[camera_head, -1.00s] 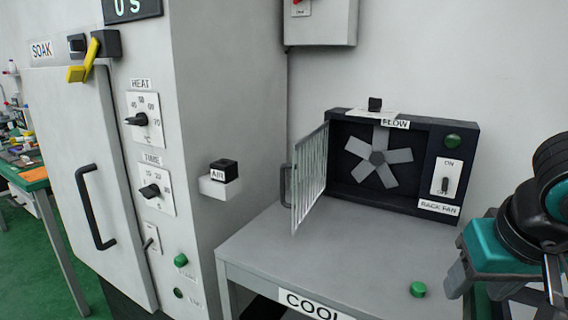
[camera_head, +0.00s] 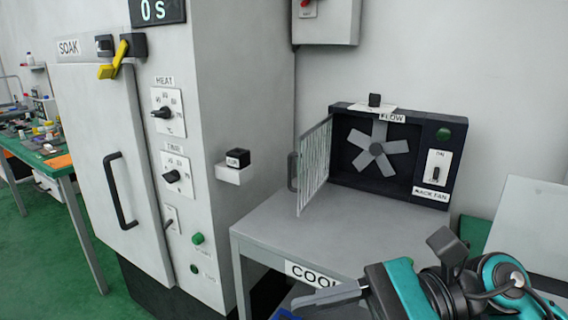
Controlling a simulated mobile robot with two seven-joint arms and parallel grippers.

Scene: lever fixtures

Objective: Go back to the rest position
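My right arm comes in at the lower right, teal and black. Its gripper (camera_head: 325,297) is at the bottom edge, in front of the COOL table (camera_head: 300,225), with a grey finger pointing left. The other finger is not clear, so I cannot tell how far it is open. My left gripper is out of view. The back fan unit (camera_head: 341,187) stands on the table with its grille door (camera_head: 315,165) swung open. The SOAK cabinet (camera_head: 98,160) at the left has its door shut and a yellow lever (camera_head: 117,60) at the top.
A black-topped AIR block (camera_head: 237,158) juts from the cabinet's side. A grey wall box (camera_head: 332,22) hangs above the fan. A green-topped workbench (camera_head: 55,158) with small items stands at the far left. A pale panel (camera_head: 530,228) is at the right. Green floor is open at the left.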

